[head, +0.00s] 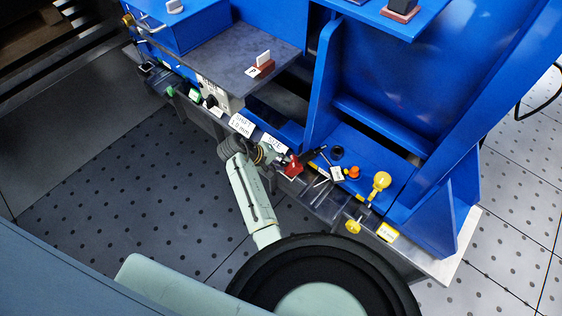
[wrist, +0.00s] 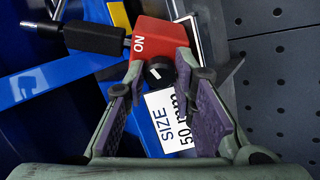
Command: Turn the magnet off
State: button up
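The magnet is a red block (wrist: 160,38) marked ON, with a black round knob (wrist: 160,72) bearing a white line on its near face. In the head view the red block (head: 293,167) sits at the front edge of the blue bench. My gripper (wrist: 160,78) is open, its two purple-lined fingers on either side of the knob, seemingly apart from it. In the head view my gripper (head: 280,160) is right beside the red block. A black rod-like handle (wrist: 95,38) extends left from the block in the wrist view.
A white label (wrist: 172,120) reading SIZE 50 lies below the knob. Yellow ball-ended fixtures (head: 380,181) and small orange parts (head: 352,173) are to the right. A grey plate (head: 225,55) holds another red-based block at upper left. Perforated floor (head: 110,200) is open in front.

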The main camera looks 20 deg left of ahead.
jog(key=o, duration=0.5)
jog(key=v, duration=1.2)
dwell(0.3)
